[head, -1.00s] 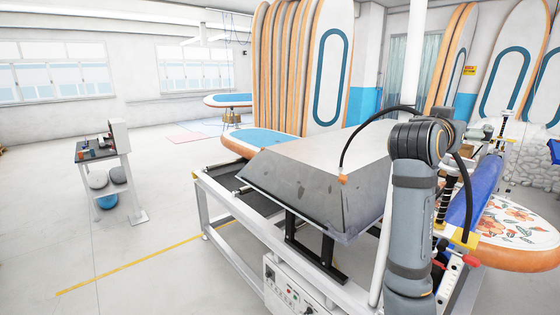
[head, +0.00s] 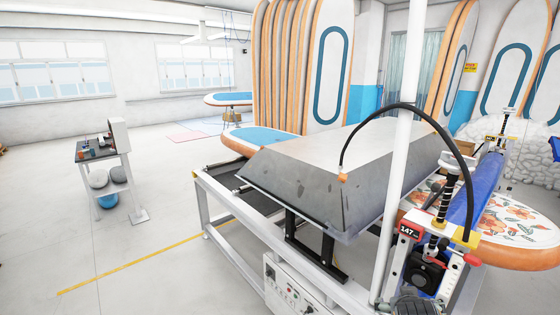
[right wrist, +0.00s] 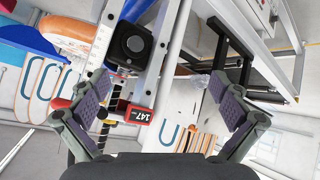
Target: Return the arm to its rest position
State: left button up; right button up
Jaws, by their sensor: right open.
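My right gripper (right wrist: 160,88) shows in the right wrist view with its two padded fingers spread wide apart. It is open and nothing is between the fingers. Beyond the fingers the wrist view shows a white frame post and a red display reading 147 (right wrist: 138,114). In the head view only a dark rounded part of my arm shows at the bottom edge, right of centre; the gripper itself is outside that view. My left gripper is in neither view.
A machine with a grey metal hood (head: 300,170) and white frame (head: 245,232) fills the middle right. A blue roller (head: 475,195) and a flowered board (head: 520,235) are at its right. A small side table (head: 95,152) stands left. The floor (head: 120,240) between is clear.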

jog(key=s+a+f+n+g+y, duration=0.2)
jog(key=s+a+f, duration=0.1)
jog(key=s+f, duration=0.55)
jog(key=s+a+f+n+g+y, duration=0.1)
jog(key=s+a+f+g+y, duration=0.25)
jog(key=s, duration=0.85)
notch_tip(320, 180, down, 32)
jog(key=s+d+h+b, duration=0.2)
jog(key=b, duration=0.3)
jog(key=s+d+f+g+b, duration=0.1)
jog(key=s+f+b, duration=0.3)
jog(key=s+f, duration=1.4)
notch_tip(320, 180, down, 4)
jog(key=shift+s+d+r+g+y, duration=0.15)
jog(key=shift+s+d+g+y, duration=0.1)
jog(key=shift+g+y, duration=0.1)
jog(key=shift+m, duration=0.3)
